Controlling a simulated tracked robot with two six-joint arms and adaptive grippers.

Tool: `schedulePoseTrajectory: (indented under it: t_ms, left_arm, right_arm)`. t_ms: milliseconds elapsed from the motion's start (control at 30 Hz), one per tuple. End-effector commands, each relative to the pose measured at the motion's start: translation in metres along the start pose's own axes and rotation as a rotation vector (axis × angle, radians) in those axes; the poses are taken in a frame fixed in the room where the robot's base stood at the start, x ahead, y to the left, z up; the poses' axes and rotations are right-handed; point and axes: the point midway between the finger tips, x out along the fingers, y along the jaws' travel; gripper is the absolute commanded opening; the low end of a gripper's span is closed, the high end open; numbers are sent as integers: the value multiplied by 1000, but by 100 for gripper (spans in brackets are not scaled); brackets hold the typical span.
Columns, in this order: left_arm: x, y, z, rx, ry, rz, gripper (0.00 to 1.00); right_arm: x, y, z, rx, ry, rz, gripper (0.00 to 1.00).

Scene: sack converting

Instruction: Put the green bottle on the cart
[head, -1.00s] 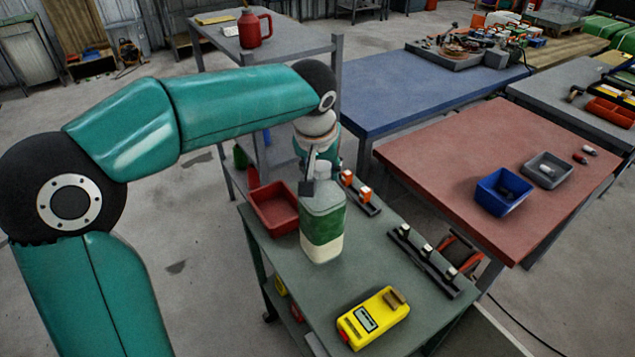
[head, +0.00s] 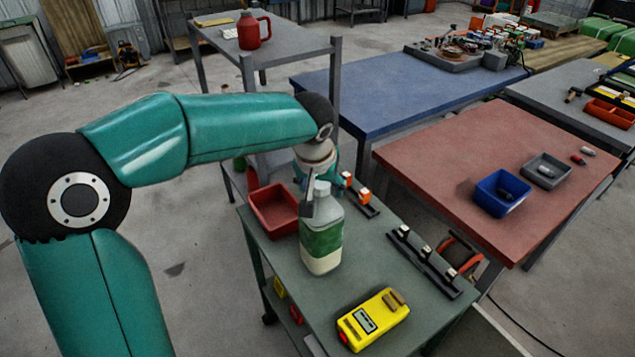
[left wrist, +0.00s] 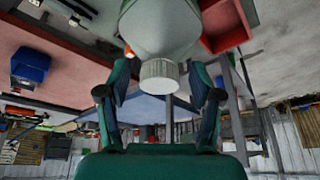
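The green bottle (head: 321,240), pale at the top and base with a broad green band and a light cap, is upright over the grey-green cart top (head: 385,270). Its base is at or just above the surface; I cannot tell whether it touches. My left gripper (head: 314,205) is at the bottle's shoulder, with one finger showing on its left side. My right gripper is not in view.
On the cart, a red bin (head: 273,212) is left of the bottle, a yellow meter (head: 373,318) is in front, and black racks (head: 425,262) are at the right. A red-topped table (head: 480,160) and a blue-topped table (head: 410,90) stand beyond.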

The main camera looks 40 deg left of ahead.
Motion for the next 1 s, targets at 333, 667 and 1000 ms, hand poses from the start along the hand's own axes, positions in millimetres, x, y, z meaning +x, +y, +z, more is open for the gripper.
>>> schedulePoseTrajectory:
  t_ms: [333, 667, 1000]
  left_arm:
    - [-5, 0, 0, -1, 1, 0, 65]
    - [-59, 0, -1, -1, 6, 3, 65]
    - [-114, 0, 0, -1, 2, 1, 65]
  right_arm:
    - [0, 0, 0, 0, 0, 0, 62]
    - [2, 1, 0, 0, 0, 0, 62]
    - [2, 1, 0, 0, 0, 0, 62]
